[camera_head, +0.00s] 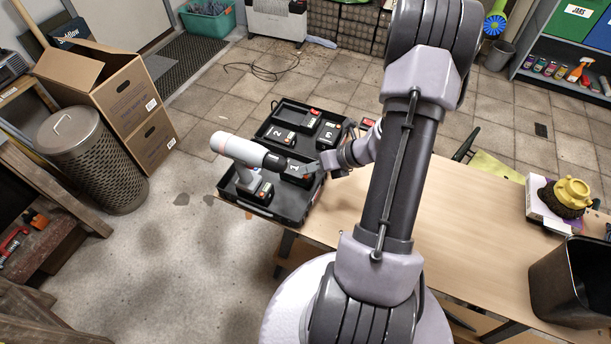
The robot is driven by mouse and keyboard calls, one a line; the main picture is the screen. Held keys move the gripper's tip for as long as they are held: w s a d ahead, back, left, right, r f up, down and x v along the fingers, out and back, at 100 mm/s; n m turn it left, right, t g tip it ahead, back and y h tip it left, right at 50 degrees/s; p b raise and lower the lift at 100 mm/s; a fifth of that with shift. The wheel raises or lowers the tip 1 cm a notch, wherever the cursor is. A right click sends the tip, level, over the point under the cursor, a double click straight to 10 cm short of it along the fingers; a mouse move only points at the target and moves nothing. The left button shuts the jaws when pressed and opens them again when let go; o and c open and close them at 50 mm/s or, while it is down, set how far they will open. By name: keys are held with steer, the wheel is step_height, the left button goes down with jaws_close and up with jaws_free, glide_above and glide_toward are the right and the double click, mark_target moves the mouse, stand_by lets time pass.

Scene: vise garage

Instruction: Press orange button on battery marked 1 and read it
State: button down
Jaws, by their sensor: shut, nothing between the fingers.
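The battery marked 1 (290,174) lies in the front compartment of a black case (228,192) on the wooden table. It is dark with a white numeral, and an orange-red patch shows by its right side. My gripper (312,168) reaches in from the right, with its fingertips at or just above the battery's right side. I cannot tell whether they touch it. The gripper is shut and empty, and it hides part of the battery. No readout on the battery can be made out at this size.
A grey and black drill (235,150) stands left of the battery, its nose pointing towards it. Batteries marked 2 (279,132) and 3 (329,134) and another battery (310,118) lie in the rear half. The table's (460,215) middle is clear; a dark bin (575,285) stands at right.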

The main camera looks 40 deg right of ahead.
mark_target(309, 178)
steer(key=shift+f+b, duration=0.3)
steer(key=shift+f, duration=0.25)
stand_by(0.5)
stand_by(0.4)
steer(key=shift+r+p, duration=0.75)
steer(key=shift+r, duration=0.15)
step_height(309, 178, up, 5)
steer(key=p, duration=0.4)
stand_by(0.4)
